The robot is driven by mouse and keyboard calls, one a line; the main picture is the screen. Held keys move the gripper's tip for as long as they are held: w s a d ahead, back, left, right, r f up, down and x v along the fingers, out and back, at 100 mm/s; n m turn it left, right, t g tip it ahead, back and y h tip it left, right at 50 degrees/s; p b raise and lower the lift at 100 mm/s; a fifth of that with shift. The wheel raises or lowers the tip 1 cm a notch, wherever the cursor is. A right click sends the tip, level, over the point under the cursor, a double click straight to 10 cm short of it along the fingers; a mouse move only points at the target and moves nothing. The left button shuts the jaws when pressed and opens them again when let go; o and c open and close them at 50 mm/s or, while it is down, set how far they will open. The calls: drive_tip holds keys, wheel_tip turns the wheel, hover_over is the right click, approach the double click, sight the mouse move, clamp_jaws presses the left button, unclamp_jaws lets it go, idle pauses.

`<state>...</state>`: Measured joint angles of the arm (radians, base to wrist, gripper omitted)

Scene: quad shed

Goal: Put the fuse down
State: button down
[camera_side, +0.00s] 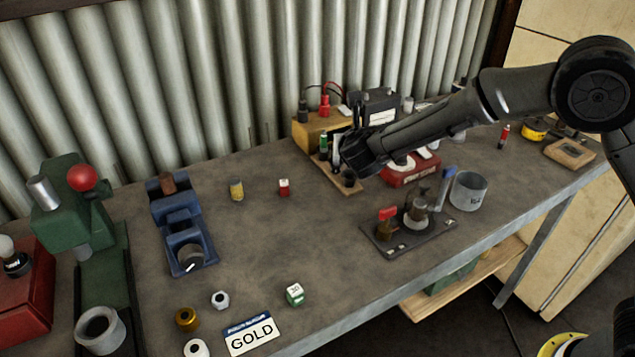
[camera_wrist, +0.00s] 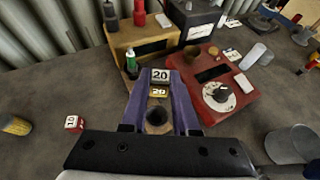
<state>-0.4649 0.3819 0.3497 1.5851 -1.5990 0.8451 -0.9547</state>
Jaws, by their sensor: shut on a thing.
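My gripper (camera_wrist: 160,84) points at the back of the bench, its two purple fingers closed around a small block marked 20, the fuse (camera_wrist: 159,75). The fuse has a pale face and a yellowish face, both numbered. In the side view my dark gripper (camera_side: 345,150) is over a narrow wooden board (camera_side: 343,183) in front of a wooden box. The fuse is hard to make out there. I cannot tell whether it touches the board. A dark round piece (camera_wrist: 157,120) shows between the fingers, nearer the palm.
A red unit with a dial (camera_wrist: 213,85) is close on the right. A red block marked 10 (camera_wrist: 73,123) lies left, with clear bench around it. A green block marked 30 (camera_side: 295,294) is nearer.

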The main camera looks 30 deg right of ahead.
drive_tip(key=s+a+n+t+y, duration=0.2)
drive_tip(key=s+a+n+y, duration=0.1)
drive_tip(key=s+n+y, duration=0.25)
hover_over(317, 186)
drive_tip(key=shift+y, duration=0.35)
drive_tip(key=f, duration=0.6)
drive_tip(key=shift+s+d+f, duration=0.1)
drive_tip(key=shift+s+f, duration=0.15)
drive_tip(key=shift+f, duration=0.1)
drive_tip(key=shift+w+f, duration=0.2)
drive_tip(key=shift+f, duration=1.55)
drive_tip(key=shift+f, duration=0.15)
drive_tip(key=c, duration=0.7)
unclamp_jaws()
drive_tip(key=shift+f, duration=0.1)
